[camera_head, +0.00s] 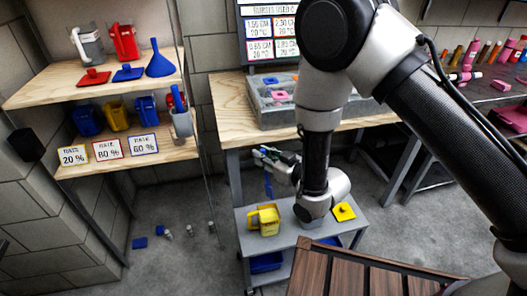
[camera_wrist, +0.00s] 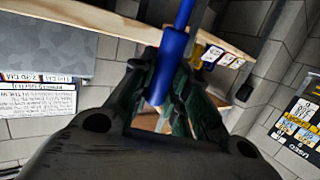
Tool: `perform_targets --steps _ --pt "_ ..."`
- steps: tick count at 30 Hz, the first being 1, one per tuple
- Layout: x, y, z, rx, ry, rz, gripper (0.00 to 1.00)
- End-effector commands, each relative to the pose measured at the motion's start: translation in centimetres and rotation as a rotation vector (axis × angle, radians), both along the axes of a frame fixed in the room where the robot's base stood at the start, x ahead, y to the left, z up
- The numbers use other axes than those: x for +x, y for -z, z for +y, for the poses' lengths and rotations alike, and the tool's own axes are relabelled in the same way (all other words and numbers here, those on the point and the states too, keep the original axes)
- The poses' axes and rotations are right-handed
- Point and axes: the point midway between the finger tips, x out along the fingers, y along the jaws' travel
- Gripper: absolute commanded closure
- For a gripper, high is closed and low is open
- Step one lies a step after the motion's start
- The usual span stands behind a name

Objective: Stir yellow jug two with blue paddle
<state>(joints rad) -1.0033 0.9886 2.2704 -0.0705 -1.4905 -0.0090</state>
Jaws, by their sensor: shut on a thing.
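My gripper (camera_head: 272,158) is shut on the blue paddle (camera_head: 268,186), which hangs down from it above the small grey cart (camera_head: 285,238). In the wrist view the blue paddle's handle (camera_wrist: 170,62) stands between the dark fingers of my gripper (camera_wrist: 170,100). A yellow jug (camera_head: 265,220) stands on the cart's left part, just below the paddle. The paddle's lower end looks to be above the jug's rim, but I cannot tell whether it is right over the opening. No number is readable on the jug. A yellow lid (camera_head: 344,211) lies on the cart to its right.
A wooden workbench (camera_head: 232,100) with a grey tray (camera_head: 262,112) stands behind the cart. A shelf (camera_head: 30,92) at the left holds jugs, lids, a blue funnel (camera_head: 160,62) and percentage signs. Blue bins sit on the cart's lower level. Brown slatted boards (camera_head: 350,275) are in front.

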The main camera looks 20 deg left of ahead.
Motion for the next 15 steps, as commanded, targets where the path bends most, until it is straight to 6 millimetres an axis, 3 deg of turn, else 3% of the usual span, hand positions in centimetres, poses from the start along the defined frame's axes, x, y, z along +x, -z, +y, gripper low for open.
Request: perform_targets --steps 15 --pt "0.0 4.7 -0.1 -0.003 0.002 0.002 1.0"
